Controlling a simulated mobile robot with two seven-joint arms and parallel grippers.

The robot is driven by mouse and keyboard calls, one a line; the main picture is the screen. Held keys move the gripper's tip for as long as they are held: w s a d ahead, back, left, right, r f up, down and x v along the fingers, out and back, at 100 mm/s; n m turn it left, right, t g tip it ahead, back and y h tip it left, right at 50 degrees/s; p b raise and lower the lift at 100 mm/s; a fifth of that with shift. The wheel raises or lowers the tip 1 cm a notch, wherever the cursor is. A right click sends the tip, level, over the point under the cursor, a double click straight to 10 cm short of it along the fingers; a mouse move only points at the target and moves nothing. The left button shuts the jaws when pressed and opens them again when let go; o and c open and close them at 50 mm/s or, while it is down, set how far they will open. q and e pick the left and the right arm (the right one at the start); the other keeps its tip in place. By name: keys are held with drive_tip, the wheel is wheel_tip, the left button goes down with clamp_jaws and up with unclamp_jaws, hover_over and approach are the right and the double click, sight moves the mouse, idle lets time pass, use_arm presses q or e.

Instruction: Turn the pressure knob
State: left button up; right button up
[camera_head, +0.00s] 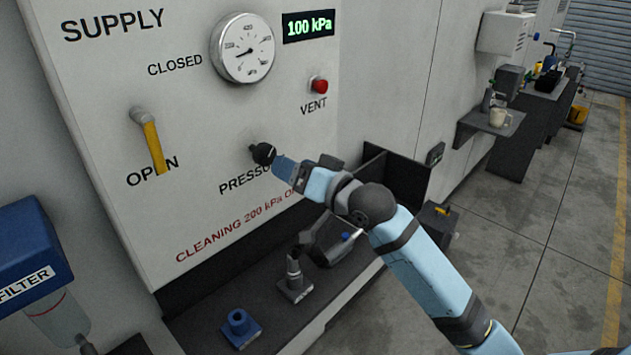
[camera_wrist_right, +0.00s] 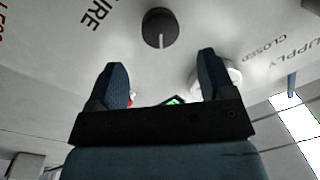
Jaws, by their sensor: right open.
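The black pressure knob (camera_head: 263,153) sits on the white panel above the partly covered word "PRESSURE". In the right wrist view the round knob (camera_wrist_right: 160,28) shows a pale pointer line and lies beyond the fingertips, about centred between them. My right gripper (camera_head: 279,164) is close to the knob in the head view, coming from the right. In the wrist view the right gripper (camera_wrist_right: 160,72) has its two blue fingers apart with nothing between them. The green display (camera_head: 308,27) reads 100 kPa, beside a round gauge (camera_head: 243,48). My left gripper is not in view.
A yellow lever (camera_head: 153,145) hangs down toward "OPEN" at the panel's left. A red vent button (camera_head: 319,86) is above and right of the knob. A blue filter (camera_head: 32,250) is at lower left.

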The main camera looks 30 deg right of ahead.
drive_tip(key=v, duration=0.5)
drive_tip(key=shift+b, duration=0.3)
drive_tip(key=shift+f, duration=0.1)
drive_tip(key=s+a+f+n+g+h+p, duration=0.15)
drive_tip(key=s+f, duration=0.25)
drive_tip(key=f, duration=0.6)
drive_tip(key=s+f+g+h+p, duration=0.1)
drive_tip(key=s+f+g+p, duration=0.15)
drive_tip(key=f, duration=0.85)
drive_tip(key=s+a+f+n+g+h+p, duration=0.1)
drive_tip(key=s+a+f+n, duration=0.1)
drive_tip(key=s+f, duration=1.2)
drive_tip(key=shift+s+a+f+n+g+h+p, duration=0.15)
drive_tip(key=shift+s+a+n+g+h+p, duration=0.25)
drive_tip(key=shift+s+a, duration=0.6)
drive_tip(key=shift+d, duration=0.1)
